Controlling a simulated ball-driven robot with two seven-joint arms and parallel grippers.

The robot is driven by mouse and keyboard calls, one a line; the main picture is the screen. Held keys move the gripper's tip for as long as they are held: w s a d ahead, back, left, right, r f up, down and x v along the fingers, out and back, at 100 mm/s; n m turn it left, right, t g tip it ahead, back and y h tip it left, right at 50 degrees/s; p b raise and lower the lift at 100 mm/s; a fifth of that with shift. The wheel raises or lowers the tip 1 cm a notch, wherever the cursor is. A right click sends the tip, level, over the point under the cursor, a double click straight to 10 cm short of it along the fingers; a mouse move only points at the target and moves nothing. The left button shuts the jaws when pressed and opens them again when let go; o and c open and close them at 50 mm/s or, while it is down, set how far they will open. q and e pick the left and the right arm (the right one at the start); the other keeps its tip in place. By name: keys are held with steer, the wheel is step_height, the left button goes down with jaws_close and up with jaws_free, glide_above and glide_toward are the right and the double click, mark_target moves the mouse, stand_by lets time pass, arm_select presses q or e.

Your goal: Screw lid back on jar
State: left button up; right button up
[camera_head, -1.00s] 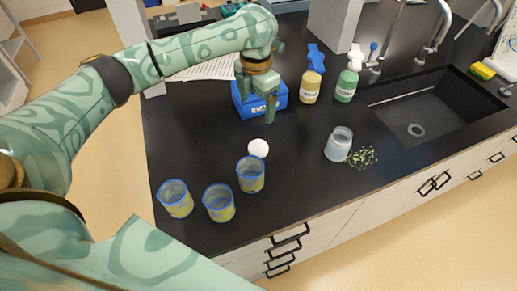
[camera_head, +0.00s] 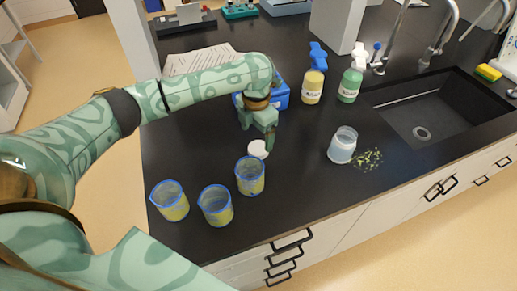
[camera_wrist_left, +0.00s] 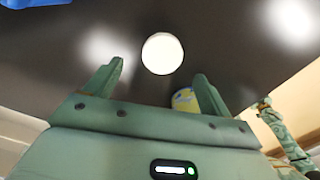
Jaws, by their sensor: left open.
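The white round lid (camera_head: 257,149) lies on the black bench top, just behind the nearest beaker. A translucent jar (camera_head: 342,146) stands open to the right, apart from the lid, beside scattered green leafy bits (camera_head: 367,159). My left gripper (camera_head: 259,136) is open just behind and above the lid, fingers pointing down. In the left wrist view, the lid (camera_wrist_left: 162,53) shows beyond the gap between the two open fingertips (camera_wrist_left: 159,70), not held. My right gripper cannot be made out in either current view.
Three blue-rimmed beakers (camera_head: 170,201) (camera_head: 216,205) (camera_head: 250,176) stand at the front left. A blue box (camera_head: 281,97) is behind the gripper. Yellow (camera_head: 313,87) and green (camera_head: 350,86) bottles stand behind the jar. The sink (camera_head: 435,112) is right. Bench between lid and jar is clear.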

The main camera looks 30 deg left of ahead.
mark_target(256, 149)
arm_select(q)
steer(key=f+b, duration=0.2)
steer(key=f, duration=0.3)
steer(key=shift+s+f, duration=0.2)
steer(key=shift+r, duration=0.1)
steer(key=shift+c, duration=0.3)
steer(key=c, duration=1.1)
